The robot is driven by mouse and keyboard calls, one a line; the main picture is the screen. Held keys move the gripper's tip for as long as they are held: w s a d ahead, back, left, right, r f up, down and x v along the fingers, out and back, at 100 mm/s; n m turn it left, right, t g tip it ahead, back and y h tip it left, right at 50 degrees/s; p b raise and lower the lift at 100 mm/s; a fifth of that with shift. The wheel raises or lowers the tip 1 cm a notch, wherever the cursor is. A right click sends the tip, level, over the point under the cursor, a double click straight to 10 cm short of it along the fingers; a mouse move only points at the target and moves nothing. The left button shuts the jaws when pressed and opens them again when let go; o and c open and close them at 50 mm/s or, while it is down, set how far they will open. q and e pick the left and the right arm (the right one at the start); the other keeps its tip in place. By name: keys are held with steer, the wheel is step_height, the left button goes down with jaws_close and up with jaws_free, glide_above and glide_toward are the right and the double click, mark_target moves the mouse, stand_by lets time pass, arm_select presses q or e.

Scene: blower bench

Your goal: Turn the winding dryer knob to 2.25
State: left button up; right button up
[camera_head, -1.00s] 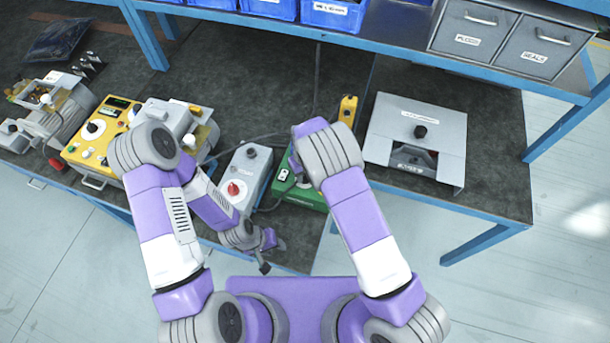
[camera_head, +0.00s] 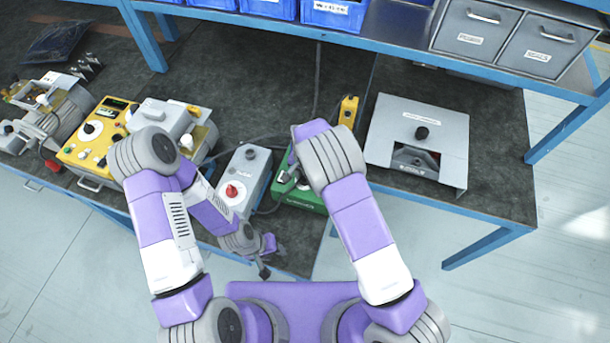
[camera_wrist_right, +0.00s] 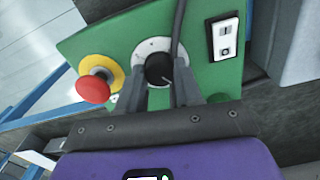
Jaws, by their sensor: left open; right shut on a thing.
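The green box (camera_head: 302,194) sits near the bench's front edge, partly hidden by my right arm. In the right wrist view its green face (camera_wrist_right: 105,45) carries a black knob (camera_wrist_right: 159,69) on a white dial; the pointer and scale are too small to read. My right gripper (camera_wrist_right: 160,88) has a finger on either side of this knob and is shut on it. In the head view the right gripper (camera_head: 288,176) is over the box's left part. My left gripper (camera_head: 267,260) is open and empty, low by the bench's front edge.
Beside the knob are a red stop button (camera_wrist_right: 93,88) on yellow and a white rocker switch (camera_wrist_right: 226,38). A dark cable crosses close to the right finger. A grey box with a red knob (camera_head: 233,190) and a yellow panel (camera_head: 95,140) stand to the left, a grey housing (camera_head: 415,135) to the right.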

mark_target(305, 177)
steer(key=m, duration=0.4)
steer(key=shift+r+m, duration=0.1)
steer(key=shift+m, duration=0.2)
arm_select(q)
steer(key=shift+r+p, duration=0.25)
steer(key=shift+p, duration=0.05)
arm_select(e)
steer(key=m, duration=0.5)
arm_select(q)
steer(key=shift+r+p, duration=0.4)
steer(key=shift+r, duration=0.05)
arm_select(e)
steer(key=m, duration=0.5)
steer(key=shift+w+m, duration=0.1)
steer(key=shift+m, duration=0.3)
arm_select(q)
steer(key=shift+r+p, duration=0.45)
arm_select(e)
steer(key=m, duration=0.5)
steer(key=shift+m, duration=0.4)
steer(key=o, duration=1)
steer(key=shift+o, duration=0.2)
arm_select(q)
steer(key=shift+r, duration=0.1)
arm_select(e)
step_height(305, 177, up, 8)
steer(key=shift+f, duration=0.25)
